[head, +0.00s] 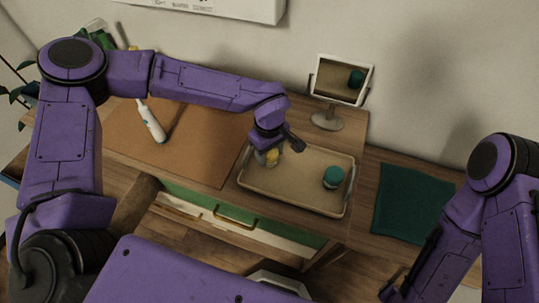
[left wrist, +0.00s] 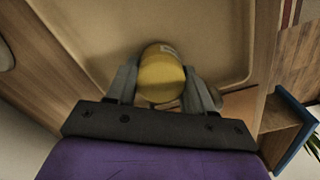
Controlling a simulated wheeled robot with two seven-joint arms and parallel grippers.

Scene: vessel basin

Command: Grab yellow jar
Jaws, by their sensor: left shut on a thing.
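The yellow jar (left wrist: 162,77) is between the two fingers of my left gripper (left wrist: 163,92) in the left wrist view. The gripper is shut on it. In the head view, the jar (head: 272,157) shows small and partly hidden below my left gripper (head: 266,150), over the left part of the beige tray (head: 292,206). I cannot tell whether the jar touches the tray floor. My right arm shows at the right edge of the head view, but its fingers are not clearly visible.
A teal-lidded jar (head: 333,177) stands in the tray's right part. A small mirror (head: 341,80) on a stand is behind the tray. A green cloth (head: 410,203) lies right.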

